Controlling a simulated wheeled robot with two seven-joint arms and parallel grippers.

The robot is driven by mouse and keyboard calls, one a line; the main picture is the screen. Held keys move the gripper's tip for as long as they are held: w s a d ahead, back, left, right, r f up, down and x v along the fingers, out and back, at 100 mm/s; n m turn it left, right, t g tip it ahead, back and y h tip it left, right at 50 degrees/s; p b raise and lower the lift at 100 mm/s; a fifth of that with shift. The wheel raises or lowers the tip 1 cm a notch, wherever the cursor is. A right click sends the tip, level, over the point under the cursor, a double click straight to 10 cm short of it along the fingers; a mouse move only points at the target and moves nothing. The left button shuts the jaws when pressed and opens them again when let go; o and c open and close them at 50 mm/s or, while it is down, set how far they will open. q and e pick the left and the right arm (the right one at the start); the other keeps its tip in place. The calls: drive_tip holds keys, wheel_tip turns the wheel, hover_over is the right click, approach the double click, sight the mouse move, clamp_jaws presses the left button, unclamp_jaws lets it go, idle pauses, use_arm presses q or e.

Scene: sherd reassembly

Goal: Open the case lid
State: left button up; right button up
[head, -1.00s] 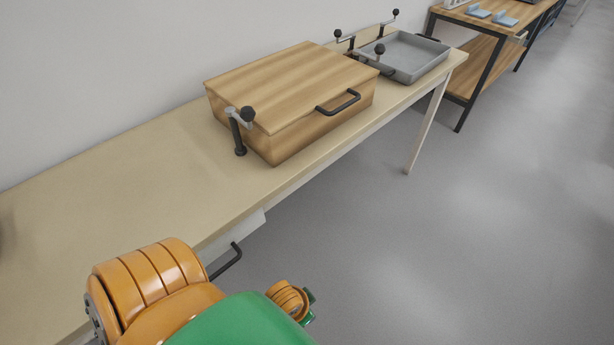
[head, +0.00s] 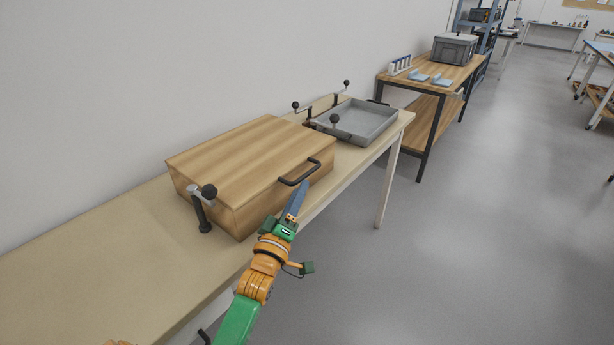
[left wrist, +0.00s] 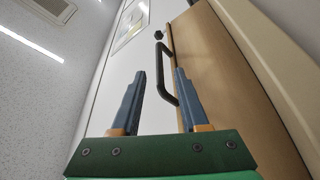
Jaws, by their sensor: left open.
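The wooden case (head: 240,170) sits on the long table with its lid (head: 245,150) shut. A black bar handle (head: 300,172) is on the lid's front edge; it also shows in the left wrist view (left wrist: 165,75). My left gripper (head: 297,192) is just below and in front of the handle in the head view. In the left wrist view its two blue fingers (left wrist: 156,95) are apart with nothing between them, and the handle lies beyond them, toward the right finger. My right gripper is not in view.
A clamp-like post with a black knob (head: 203,205) stands at the case's near left corner. A grey tray (head: 358,122) with knobbed arms lies behind the case. The table (head: 110,260) is clear at the near left. A wooden workbench (head: 440,80) stands further back.

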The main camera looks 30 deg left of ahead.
sight(307, 173)
use_arm(q)
drive_tip(key=x, duration=0.6)
drive_tip(key=shift+w+r, duration=0.1)
drive_tip(key=shift+w, duration=0.2)
clamp_jaws()
idle(1.0)
